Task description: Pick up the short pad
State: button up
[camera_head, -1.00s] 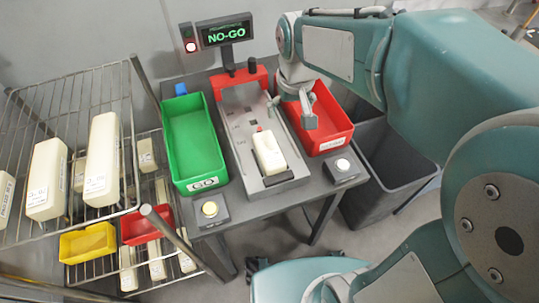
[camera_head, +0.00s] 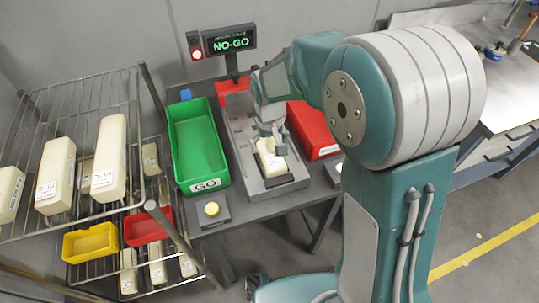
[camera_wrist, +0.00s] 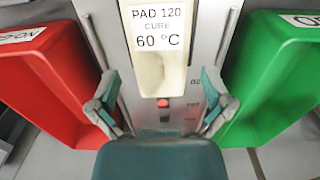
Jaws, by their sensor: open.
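The short pad, a cream block (camera_head: 267,163), lies on the grey gauge fixture (camera_head: 284,186) on the bench. In the wrist view the pad (camera_wrist: 160,75) carries a white label reading PAD 120, CURE 60 °C. My gripper (camera_head: 271,138) is over the pad's far end in the head view and hides part of it. In the wrist view my gripper (camera_wrist: 160,102) is open, with one finger to each side of the pad's near end. Gaps show between the fingers and the pad; nothing is held.
A green GO bin (camera_head: 222,150) stands left of the fixture and a red bin (camera_head: 315,135) right. The display (camera_head: 229,40) reads NO-GO, with a red lamp (camera_head: 195,53) lit. A wire rack (camera_head: 75,215) holds longer cream blocks and small bins. A yellow button (camera_head: 212,209) sits in front.

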aim_at(270, 151)
notch_tip(270, 151, down, 4)
jog(key=shift+s+f, duration=0.15)
jog(key=shift+f, duration=0.1)
jog(key=c, duration=1)
jog(key=shift+o, duration=0.2)
